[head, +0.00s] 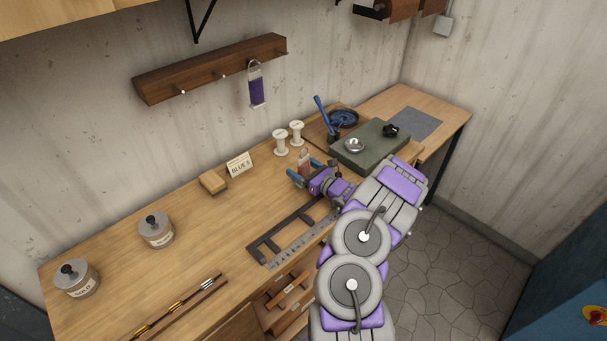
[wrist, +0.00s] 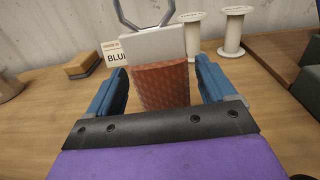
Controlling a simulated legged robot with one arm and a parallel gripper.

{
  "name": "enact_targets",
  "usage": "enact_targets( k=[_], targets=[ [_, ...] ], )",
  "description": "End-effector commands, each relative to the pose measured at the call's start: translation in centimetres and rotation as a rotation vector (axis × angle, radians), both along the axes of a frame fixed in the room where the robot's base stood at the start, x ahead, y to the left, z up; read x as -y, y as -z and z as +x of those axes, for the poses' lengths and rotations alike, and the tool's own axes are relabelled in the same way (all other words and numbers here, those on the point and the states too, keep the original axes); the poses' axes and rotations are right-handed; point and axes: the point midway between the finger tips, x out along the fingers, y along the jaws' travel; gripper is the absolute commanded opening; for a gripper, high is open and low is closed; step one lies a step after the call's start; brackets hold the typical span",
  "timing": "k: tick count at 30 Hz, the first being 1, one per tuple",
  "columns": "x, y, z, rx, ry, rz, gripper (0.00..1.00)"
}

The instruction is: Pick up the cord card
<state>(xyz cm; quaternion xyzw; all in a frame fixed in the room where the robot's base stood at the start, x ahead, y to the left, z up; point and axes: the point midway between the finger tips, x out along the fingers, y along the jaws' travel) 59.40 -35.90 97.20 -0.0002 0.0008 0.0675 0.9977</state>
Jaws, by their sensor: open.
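A cord card wound with rust-orange cord (wrist: 160,84) stands upright between my fingers in the wrist view. It has a pale top plate and a metal loop above. In the head view the orange card (head: 304,157) shows small above the bench, at my gripper (head: 303,175). My gripper is open, with one blue finger on each side of the card; the wrist view also shows both fingers (wrist: 159,90). I cannot tell whether either finger touches it. The card's lower end is hidden behind my gripper.
The wooden peg rack (head: 212,70) is on the wall. White spools (head: 281,144), a "BLUE" sign (head: 239,165) and a tan block (head: 212,182) stand near the card. A green box (head: 370,147) is to the right. A dark metal frame (head: 292,232) lies in front.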

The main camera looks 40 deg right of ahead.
Motion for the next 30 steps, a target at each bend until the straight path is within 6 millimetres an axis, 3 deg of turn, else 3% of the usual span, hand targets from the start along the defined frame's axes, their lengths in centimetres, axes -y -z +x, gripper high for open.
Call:
enact_targets(
  k=[4,12,30],
  targets=[
    [-0.05,0.18,1.27,-0.001,-0.002,0.000,0.84],
    [0.08,0.10,1.42,0.000,0.001,0.002,0.83],
    [-0.02,0.05,1.41,0.000,0.000,0.000,0.27]
  ],
)
